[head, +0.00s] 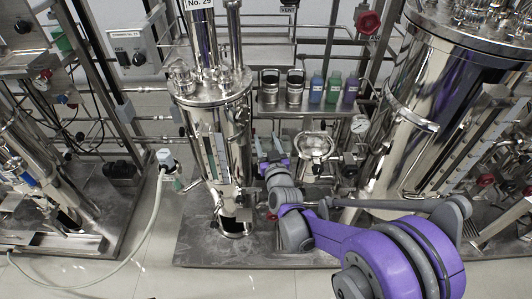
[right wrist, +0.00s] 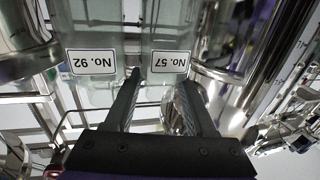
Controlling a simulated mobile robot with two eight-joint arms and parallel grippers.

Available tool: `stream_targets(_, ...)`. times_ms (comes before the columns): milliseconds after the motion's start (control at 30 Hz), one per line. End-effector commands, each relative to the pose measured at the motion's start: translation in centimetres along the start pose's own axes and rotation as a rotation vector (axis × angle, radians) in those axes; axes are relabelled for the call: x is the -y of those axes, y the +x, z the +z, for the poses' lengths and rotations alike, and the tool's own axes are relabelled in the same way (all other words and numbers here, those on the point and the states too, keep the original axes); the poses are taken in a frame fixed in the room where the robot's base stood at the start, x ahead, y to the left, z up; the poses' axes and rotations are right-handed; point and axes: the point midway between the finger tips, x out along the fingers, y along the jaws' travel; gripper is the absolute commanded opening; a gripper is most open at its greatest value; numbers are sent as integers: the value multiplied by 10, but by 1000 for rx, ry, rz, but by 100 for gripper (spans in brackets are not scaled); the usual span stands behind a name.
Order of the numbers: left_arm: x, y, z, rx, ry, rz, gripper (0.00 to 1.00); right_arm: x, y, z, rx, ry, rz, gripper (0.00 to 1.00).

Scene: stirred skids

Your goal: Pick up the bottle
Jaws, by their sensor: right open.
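Blue (head: 316,90), green (head: 333,90) and purple (head: 350,91) bottles stand upright side by side on a steel shelf behind the vessels. Another green bottle (head: 61,40) stands at the upper left. My right gripper (head: 267,146) is in front of and below the shelf, to the left of the three bottles and apart from them. In the right wrist view its fingers (right wrist: 160,80) are spread with nothing held between them. My left gripper is out of view.
Two steel cups (head: 269,88) (head: 295,88) stand left of the bottles on the shelf (head: 300,112). A tall steel column (head: 212,140) is close left of my gripper. A large steel tank (head: 425,110) stands at right. A hose (head: 150,215) crosses the floor at left.

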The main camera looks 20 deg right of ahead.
Motion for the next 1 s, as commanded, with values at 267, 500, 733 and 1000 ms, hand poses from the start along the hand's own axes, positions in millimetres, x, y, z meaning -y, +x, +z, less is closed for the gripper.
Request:
stream_targets(267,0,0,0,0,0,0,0,0,0,0,0,0,0,43)
stream_targets(500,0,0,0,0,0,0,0,0,0,0,1,0,0,0)
stream_targets(733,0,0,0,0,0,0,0,0,0,0,2,0,-1,0)
stream_targets(1000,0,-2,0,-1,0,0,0,0,0,-3,3,0,-1,0)
